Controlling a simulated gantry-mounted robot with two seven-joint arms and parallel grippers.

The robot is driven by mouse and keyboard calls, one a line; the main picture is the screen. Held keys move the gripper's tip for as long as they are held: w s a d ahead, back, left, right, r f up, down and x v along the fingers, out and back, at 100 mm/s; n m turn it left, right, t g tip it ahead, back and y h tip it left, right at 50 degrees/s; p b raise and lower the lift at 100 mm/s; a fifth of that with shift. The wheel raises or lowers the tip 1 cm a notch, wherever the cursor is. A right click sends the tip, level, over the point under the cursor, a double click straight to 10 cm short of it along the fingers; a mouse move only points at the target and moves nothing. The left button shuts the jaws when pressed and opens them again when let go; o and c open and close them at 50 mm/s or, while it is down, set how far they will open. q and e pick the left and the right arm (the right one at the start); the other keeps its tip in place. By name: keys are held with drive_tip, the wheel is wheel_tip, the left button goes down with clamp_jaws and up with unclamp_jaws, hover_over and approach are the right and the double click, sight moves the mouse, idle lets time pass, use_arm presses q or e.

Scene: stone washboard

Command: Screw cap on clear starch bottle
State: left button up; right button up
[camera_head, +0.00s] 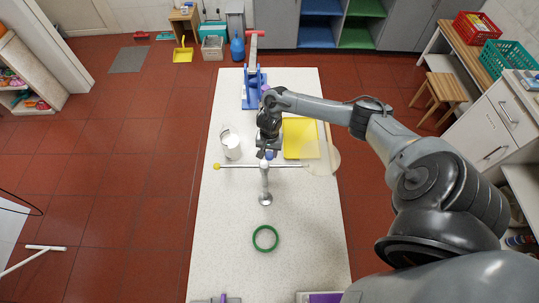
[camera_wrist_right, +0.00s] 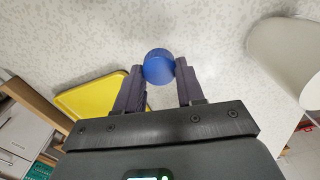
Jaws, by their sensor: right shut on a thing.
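My right gripper (camera_head: 269,151) reaches in from the right, pointing down over the middle of the table. In the right wrist view its two fingers (camera_wrist_right: 158,72) are shut on a round blue cap (camera_wrist_right: 158,65), seen from above. A little of the blue cap (camera_head: 270,155) shows below the gripper in the head view. A white cylinder (camera_head: 232,148) stands just left of the gripper, apart from it. It also shows in the right wrist view (camera_wrist_right: 285,52). I cannot tell whether it is the starch bottle. No clear bottle can be made out. My left gripper is out of view.
A yellow tray (camera_head: 300,139) lies right of the gripper. A thin bar with a yellow end (camera_head: 217,166) and an upright metal stand (camera_head: 265,190) are in front. A green ring (camera_head: 265,238) lies nearer. A blue stand (camera_head: 252,92) is behind. The table's front left is mostly clear.

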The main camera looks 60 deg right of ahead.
sight(269, 154)
drive_tip(key=shift+r+p, duration=0.35)
drive_tip(key=shift+r, duration=2.7)
